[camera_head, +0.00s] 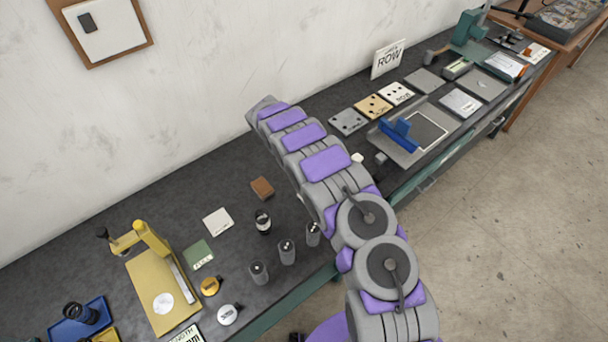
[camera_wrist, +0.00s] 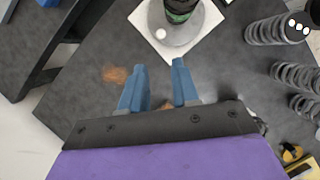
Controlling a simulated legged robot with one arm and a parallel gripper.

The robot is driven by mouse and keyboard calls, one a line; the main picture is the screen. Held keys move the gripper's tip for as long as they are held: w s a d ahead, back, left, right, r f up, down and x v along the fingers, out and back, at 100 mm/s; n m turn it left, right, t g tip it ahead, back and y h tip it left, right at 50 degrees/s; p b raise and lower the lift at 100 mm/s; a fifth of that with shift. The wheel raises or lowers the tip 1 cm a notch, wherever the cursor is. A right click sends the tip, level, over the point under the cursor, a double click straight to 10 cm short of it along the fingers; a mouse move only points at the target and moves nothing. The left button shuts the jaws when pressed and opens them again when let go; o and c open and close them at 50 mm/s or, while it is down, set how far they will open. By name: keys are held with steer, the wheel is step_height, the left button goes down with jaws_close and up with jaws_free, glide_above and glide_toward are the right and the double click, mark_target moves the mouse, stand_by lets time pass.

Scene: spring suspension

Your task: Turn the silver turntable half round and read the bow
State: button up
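In the wrist view a round silver disc (camera_wrist: 182,41), which looks like the turntable, sits on a white square plate (camera_wrist: 147,17). A dark upright cylinder with green on it (camera_wrist: 180,9) stands on the disc; its top is cut off by the frame. My gripper (camera_wrist: 160,66) is open, its two blue-grey fingers apart and empty, just short of the plate. I cannot tell whether a fingertip touches anything. My purple and grey arm (camera_head: 325,165) hides the turntable and gripper in the head view. No bow reading is legible.
Several grey springs (camera_wrist: 272,30) stand right of the plate; they also show in the head view (camera_head: 287,252). A brown block (camera_head: 262,187) and a black cylinder (camera_head: 263,222) stand nearby. A yellow press (camera_head: 158,290) is at lower left, a blue gauge (camera_head: 400,135) at right.

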steer(key=v, duration=0.5)
steer(key=shift+r, duration=0.15)
steer(key=s+d+r+m+b, duration=0.5)
steer(key=s+d+r, duration=0.1)
steer(key=d+r, duration=0.4)
steer(key=s+d+r+m+g+y+b, duration=0.1)
steer(key=s+d+r+m+b, duration=0.15)
steer(key=s, duration=0.45)
steer(key=s+d+r+m+g+b, duration=0.1)
steer(key=s+d+r+m+b, duration=0.2)
steer(key=s, duration=0.4)
steer(key=s+f+m+y+b, duration=0.1)
steer(key=s+f+m+b, duration=0.2)
steer(key=s, duration=1.2)
steer(key=s+f+m+y+b, duration=0.2)
steer(key=s+m, duration=0.3)
steer(key=s, duration=1)
steer(key=shift+f+y+b, duration=0.3)
steer(key=shift+f+b, duration=0.35)
steer(key=shift+b, duration=0.05)
